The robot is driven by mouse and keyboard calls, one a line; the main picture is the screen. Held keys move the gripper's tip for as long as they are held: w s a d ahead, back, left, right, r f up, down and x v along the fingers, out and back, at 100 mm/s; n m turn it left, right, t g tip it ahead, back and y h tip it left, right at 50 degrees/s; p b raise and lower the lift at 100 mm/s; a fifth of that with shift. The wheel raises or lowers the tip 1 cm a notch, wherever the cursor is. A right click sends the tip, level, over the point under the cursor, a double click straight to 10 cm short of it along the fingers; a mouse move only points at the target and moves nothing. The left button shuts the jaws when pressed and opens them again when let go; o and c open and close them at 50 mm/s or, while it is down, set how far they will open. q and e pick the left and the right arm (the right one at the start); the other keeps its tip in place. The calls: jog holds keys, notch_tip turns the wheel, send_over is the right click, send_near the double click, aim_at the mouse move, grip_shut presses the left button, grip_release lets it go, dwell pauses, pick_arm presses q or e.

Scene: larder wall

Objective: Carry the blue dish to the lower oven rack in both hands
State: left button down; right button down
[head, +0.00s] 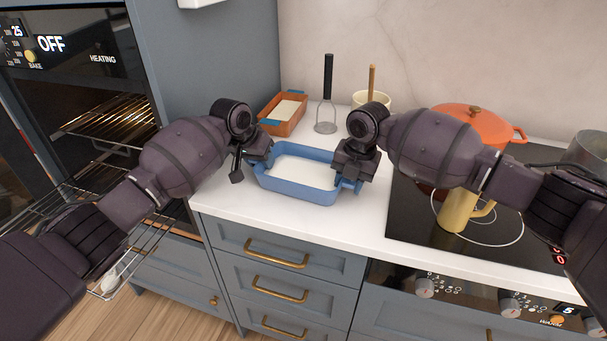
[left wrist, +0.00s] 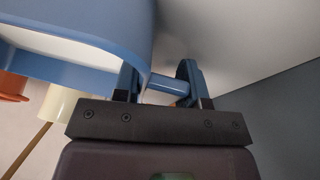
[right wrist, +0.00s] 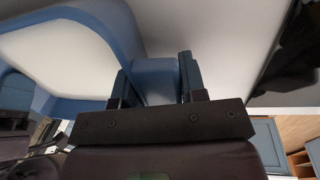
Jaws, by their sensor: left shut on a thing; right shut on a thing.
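The blue dish (head: 312,192) is a rectangular dish with a white inside, on or just above the white counter between my two grippers; I cannot tell if it touches. My left gripper (head: 262,160) is shut on its left handle, and the left wrist view shows the blue handle (left wrist: 168,84) between the fingers. My right gripper (head: 350,175) is shut on its right handle, seen in the right wrist view (right wrist: 160,80). The oven (head: 75,70) at the left is open. An upper rack (head: 112,118) is inside, and a lower wire rack (head: 140,255) sticks out, partly hidden by my left arm.
An orange dish (head: 290,122), a masher (head: 326,110) and a cream pot (head: 370,99) stand behind the blue dish. An orange lidded pot (head: 475,122) and a yellow mug (head: 458,210) are on the hob (head: 415,215) at the right. Drawers (head: 275,250) lie below the counter.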

pick_arm(q)
jog(key=shift+r, duration=0.2)
pick_arm(e)
jog(key=shift+r, duration=0.2)
